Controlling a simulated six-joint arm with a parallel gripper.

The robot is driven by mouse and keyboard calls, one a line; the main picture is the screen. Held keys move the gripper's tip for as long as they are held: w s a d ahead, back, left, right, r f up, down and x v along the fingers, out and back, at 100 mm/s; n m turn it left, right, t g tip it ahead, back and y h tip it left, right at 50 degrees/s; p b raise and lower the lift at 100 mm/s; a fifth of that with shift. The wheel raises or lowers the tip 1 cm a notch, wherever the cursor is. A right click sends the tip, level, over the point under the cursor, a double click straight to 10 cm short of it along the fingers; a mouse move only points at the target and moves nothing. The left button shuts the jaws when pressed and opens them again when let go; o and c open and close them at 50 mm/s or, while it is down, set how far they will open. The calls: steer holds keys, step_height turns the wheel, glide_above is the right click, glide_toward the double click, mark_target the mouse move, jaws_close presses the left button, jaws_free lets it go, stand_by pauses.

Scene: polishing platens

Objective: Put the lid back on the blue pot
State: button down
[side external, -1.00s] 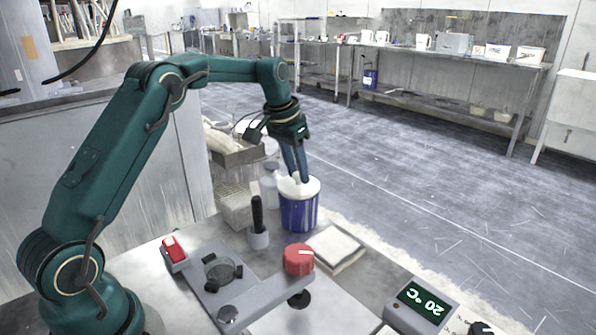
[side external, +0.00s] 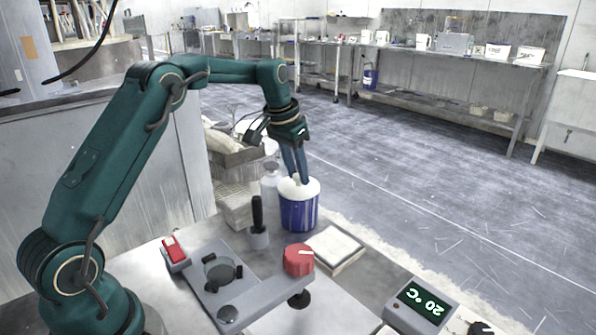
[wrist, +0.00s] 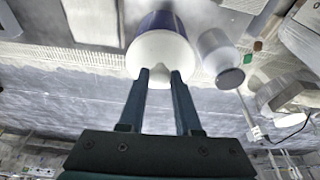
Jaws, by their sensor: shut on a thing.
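The blue pot (side external: 299,212) stands upright on the bench in the side external view, and its blue side also shows in the wrist view (wrist: 161,20). The white lid (side external: 312,187) is on top of the pot's mouth; in the wrist view it is a white disc (wrist: 160,48) with a knob between my fingertips. My gripper (side external: 298,180) points down from above and is shut on the lid's knob. The wrist view shows both fingers (wrist: 160,72) on either side of the knob. I cannot tell whether the lid's far edge sits flush.
A black-handled tool in a grey holder (side external: 259,236) stands left of the pot. A white pad (side external: 335,247) lies to the right. A red knob (side external: 299,260) and the polishing fixture (side external: 215,283) are in front. A white bottle (wrist: 220,55) is close beside the pot.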

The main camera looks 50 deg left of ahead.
stand_by(0.4)
steer(key=c, duration=0.5)
jaws_free()
steer(key=o, duration=0.5)
steer(key=shift+c, duration=0.2)
steer(key=shift+r, duration=3.5)
jaws_close()
